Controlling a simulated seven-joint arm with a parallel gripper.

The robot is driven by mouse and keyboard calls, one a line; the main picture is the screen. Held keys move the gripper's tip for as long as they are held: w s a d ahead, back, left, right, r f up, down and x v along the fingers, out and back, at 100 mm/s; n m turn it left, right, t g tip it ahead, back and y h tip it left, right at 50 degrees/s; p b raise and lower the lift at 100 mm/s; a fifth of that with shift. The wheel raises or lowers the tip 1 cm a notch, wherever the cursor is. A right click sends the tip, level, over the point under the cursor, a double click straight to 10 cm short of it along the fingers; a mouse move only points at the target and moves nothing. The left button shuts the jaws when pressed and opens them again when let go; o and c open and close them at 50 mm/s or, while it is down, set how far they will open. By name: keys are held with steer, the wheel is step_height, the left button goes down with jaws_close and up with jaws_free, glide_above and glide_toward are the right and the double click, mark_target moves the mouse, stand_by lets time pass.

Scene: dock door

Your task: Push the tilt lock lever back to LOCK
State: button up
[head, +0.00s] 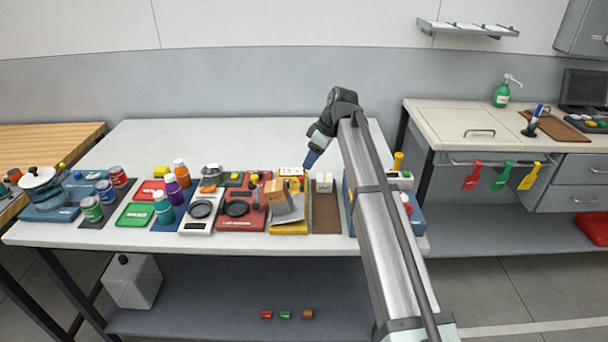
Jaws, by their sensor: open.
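A yellow-based unit (290,229) stands on the white table, with a grey plate (289,210) tilted on it. A tan box (276,191) sits on the plate. A white label strip (290,171) is at the unit's back; its writing is too small to read. I cannot make out the tilt lock lever clearly or tell its position. My gripper (308,163) points down and slightly left, over the unit's back right corner close to the label. It is open and holds nothing visible. I cannot tell whether its dark blue tips touch anything.
A red unit with a dark round dial (237,208) stands left of the yellow one. A brown mat (326,213) with a small white box (324,182) lies to the right. A blue unit (417,216) is partly hidden behind my arm. The table's back left is clear.

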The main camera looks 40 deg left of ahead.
mark_target(303, 177)
steer(key=x, duration=0.7)
steer(key=shift+a+f, duration=0.15)
steer(key=shift+f, duration=0.15)
jaws_close()
